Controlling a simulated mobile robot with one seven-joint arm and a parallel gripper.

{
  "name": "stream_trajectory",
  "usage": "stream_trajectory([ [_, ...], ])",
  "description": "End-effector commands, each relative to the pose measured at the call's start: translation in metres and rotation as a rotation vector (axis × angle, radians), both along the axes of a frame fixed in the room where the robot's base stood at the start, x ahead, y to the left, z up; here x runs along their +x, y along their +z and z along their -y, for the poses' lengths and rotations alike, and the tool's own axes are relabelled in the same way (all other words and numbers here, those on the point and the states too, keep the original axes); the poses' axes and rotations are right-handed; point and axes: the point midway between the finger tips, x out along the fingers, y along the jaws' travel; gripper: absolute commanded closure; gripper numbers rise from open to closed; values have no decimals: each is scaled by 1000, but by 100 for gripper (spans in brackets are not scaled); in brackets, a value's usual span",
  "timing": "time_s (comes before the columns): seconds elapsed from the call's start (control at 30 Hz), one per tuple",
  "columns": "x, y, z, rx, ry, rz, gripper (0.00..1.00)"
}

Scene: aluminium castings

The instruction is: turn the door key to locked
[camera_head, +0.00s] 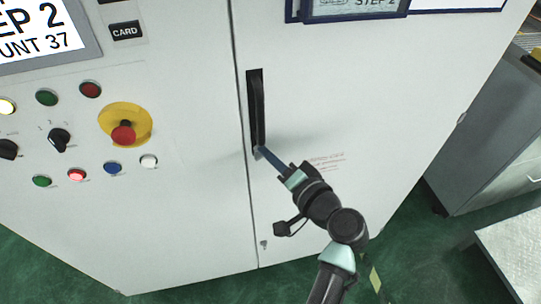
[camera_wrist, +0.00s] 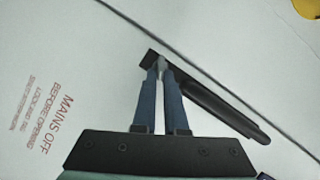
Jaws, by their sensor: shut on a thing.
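My gripper (camera_head: 260,152) reaches the cabinet door at the lower end of a long black door handle (camera_head: 256,105). In the wrist view its two blue fingers (camera_wrist: 160,72) are close together at the tips, shut on a small pale grey piece, the key (camera_wrist: 162,61). The key sits at the end of the black handle (camera_wrist: 212,100), which runs to the lower right in that view. Most of the key is hidden between the fingertips, so its turn angle is hard to read.
Left of the door seam, a control panel carries a red emergency stop (camera_head: 123,133) on yellow, knobs and several lamps. A small fitting (camera_head: 264,244) is low on the door. A grey cabinet (camera_head: 490,130) stands at the right. Green floor (camera_head: 400,240) lies between.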

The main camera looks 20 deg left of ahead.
Motion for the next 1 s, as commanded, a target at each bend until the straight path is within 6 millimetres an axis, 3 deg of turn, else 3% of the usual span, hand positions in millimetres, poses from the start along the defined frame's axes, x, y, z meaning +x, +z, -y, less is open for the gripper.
stream_trajectory([
  [0.1, 1, 4, -5, 5, 6, 8, 100],
  [0.13, 1, 4, -5, 5, 6, 8, 86],
  [0.3, 1, 4, -4, 3, 5, 7, 60],
  [0.77, 0, 1, -1, 0, 1, 3, 60],
  [1.0, -15, 3, 21, -2, -2, 4, 60],
])
